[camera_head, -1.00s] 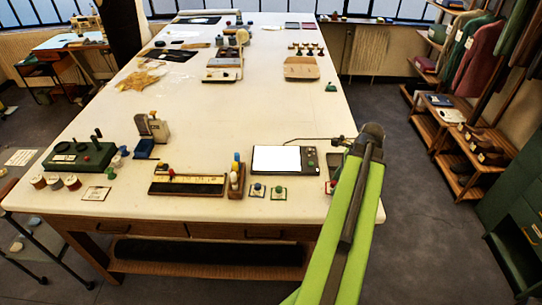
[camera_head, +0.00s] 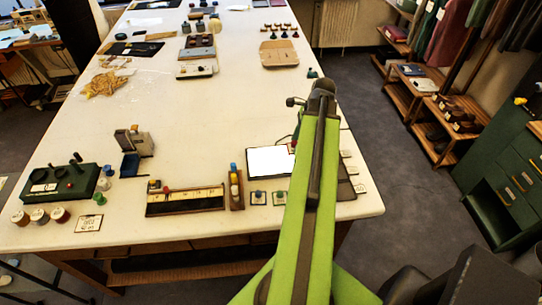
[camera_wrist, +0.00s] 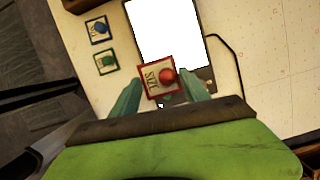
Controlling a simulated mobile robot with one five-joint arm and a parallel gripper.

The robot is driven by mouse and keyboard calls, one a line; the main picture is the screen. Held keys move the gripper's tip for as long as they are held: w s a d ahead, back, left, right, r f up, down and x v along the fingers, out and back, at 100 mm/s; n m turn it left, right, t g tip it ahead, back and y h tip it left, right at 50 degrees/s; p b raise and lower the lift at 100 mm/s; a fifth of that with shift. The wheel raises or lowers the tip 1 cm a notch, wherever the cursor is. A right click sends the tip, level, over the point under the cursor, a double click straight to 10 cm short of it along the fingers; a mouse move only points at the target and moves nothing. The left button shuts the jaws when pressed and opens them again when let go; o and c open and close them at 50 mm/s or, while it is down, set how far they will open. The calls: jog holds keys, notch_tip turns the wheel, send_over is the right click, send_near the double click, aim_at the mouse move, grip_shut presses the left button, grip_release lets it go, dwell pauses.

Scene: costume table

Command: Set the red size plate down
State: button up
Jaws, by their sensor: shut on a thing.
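The red size plate (camera_wrist: 149,84) is a small red-rimmed square with a red knob and "SIZE" lettering. In the wrist view it sits between the two green fingers of my gripper (camera_wrist: 158,90), which is shut on it. It overlaps the near edge of the white-screened device (camera_wrist: 168,32); the gap beneath it cannot be judged. In the head view my arm hides the plate and fingertips. A blue plate (camera_wrist: 98,29) and a green plate (camera_wrist: 105,62) lie on the table left of the device. The same pair shows in the head view, blue (camera_head: 258,198) and green (camera_head: 280,198).
The device (camera_head: 250,172) lies beside my arm. A wooden holder with bottles (camera_head: 236,200) and a long tray (camera_head: 185,211) stand to the left. Pale small plates (camera_head: 352,170) lie right of my arm, near the table's right edge. The table's middle (camera_head: 215,110) is clear.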

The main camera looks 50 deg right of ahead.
jog(key=b, duration=0.4)
send_over(271, 160)
jog(key=s+d, duration=0.1)
notch_tip(271, 160, down, 5)
jog(key=shift+d+f, duration=0.1)
jog(key=shift+f, duration=0.1)
jog(key=shift+w, duration=0.35)
notch_tip(271, 160, down, 4)
jog(key=b, duration=0.4)
jog(key=shift+s+f, duration=0.1)
jog(key=shift+f, duration=0.1)
jog(key=shift+r, duration=0.2)
jog(key=shift+f, duration=0.1)
jog(key=o, duration=1.4)
jog(key=shift+c, duration=0.2)
jog(key=p+v, duration=1.1)
jog(key=v, duration=0.1)
